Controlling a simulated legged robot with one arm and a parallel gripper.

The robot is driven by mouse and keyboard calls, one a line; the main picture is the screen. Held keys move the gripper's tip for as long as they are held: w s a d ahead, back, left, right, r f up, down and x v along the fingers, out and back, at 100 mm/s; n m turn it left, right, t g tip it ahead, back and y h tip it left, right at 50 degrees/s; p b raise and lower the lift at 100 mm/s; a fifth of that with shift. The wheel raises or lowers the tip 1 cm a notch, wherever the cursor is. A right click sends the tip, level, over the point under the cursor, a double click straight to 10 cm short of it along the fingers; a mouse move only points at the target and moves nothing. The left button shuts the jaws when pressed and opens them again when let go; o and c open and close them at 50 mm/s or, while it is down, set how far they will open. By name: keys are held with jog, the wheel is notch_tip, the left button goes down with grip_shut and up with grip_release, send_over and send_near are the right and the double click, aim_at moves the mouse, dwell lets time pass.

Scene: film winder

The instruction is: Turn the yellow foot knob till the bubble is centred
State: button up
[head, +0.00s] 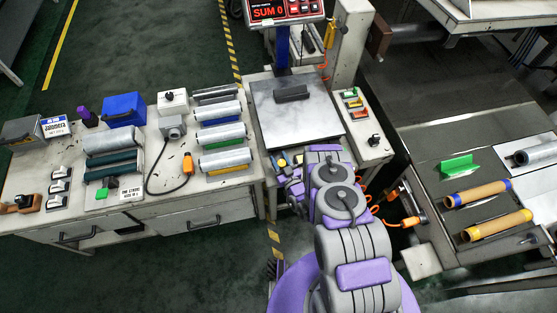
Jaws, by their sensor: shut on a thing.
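My gripper (284,178) is low at this corner, shut on what looks like the knob. My purple and grey arm covers the scale's front edge and most of the grip. The bubble is too small or hidden to make out.
A red-lit display (270,12) stands on a post behind the pan. The left bench (195,191) holds rollers, a blue box (123,110) and an orange-ended cable (188,164). A narrow button panel (353,103) is close on the right.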

jog(key=shift+s+d+f, duration=0.1)
jog(key=shift+s+d, duration=0.05)
jog(key=shift+d, duration=0.05)
jog(key=shift+n+g+y, duration=0.3)
jog(key=shift+g+y, duration=0.1)
jog(key=shift+y, duration=0.1)
jog(key=shift+s+a+n+g+y, duration=0.15)
jog(key=shift+n+g+y, duration=0.8)
jog(key=shift+y, duration=0.15)
jog(key=shift+s+a+n+g+y, duration=0.15)
jog(key=shift+n+g+y, duration=0.75)
jog(key=shift+y, duration=0.2)
